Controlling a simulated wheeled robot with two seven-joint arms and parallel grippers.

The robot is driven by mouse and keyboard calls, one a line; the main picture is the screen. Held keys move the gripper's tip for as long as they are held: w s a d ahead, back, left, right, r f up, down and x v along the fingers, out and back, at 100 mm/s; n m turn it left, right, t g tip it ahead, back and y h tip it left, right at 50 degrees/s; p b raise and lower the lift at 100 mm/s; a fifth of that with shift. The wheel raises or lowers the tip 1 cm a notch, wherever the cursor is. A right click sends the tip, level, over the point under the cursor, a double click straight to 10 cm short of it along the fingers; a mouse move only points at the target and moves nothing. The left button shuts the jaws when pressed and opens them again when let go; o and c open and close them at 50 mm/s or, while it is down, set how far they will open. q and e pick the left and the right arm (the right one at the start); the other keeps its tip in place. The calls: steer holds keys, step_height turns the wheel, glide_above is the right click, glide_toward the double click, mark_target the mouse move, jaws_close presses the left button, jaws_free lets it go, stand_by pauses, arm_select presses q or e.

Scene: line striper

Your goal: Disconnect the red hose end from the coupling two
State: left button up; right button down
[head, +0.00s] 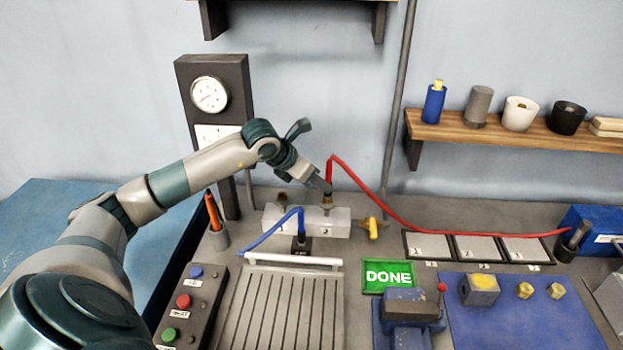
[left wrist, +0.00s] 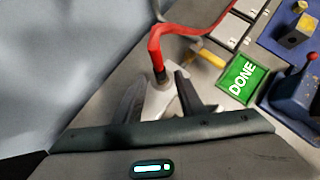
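The red hose (head: 375,195) rises from its hose end at the pale manifold block (head: 335,226) and bends over to the right. In the left wrist view, the red hose (left wrist: 156,48) runs down to a dark hose end (left wrist: 162,77) seated at the block. My left gripper (head: 325,188) is at this hose end in the head view. In the left wrist view, the fingers of my left gripper (left wrist: 160,88) are spread, one on each side of the hose end, with a gap visible. The coupling under the hose end is mostly hidden, and its number cannot be read. My right gripper is not in view.
A blue hose (head: 270,232) arches in front of the block. A yellow handle (head: 373,228) stands to its right. A green DONE panel (head: 388,276), a vise (head: 408,310) and numbered trays (head: 428,247) lie further right. A grey gauge post (head: 235,150) stands behind, left.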

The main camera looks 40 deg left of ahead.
arm_select(q)
steer(key=shift+b+x, duration=1.05)
steer(key=shift+x, duration=0.7)
steer(key=shift+b, duration=0.35)
steer(key=shift+c, duration=0.2)
jaws_close()
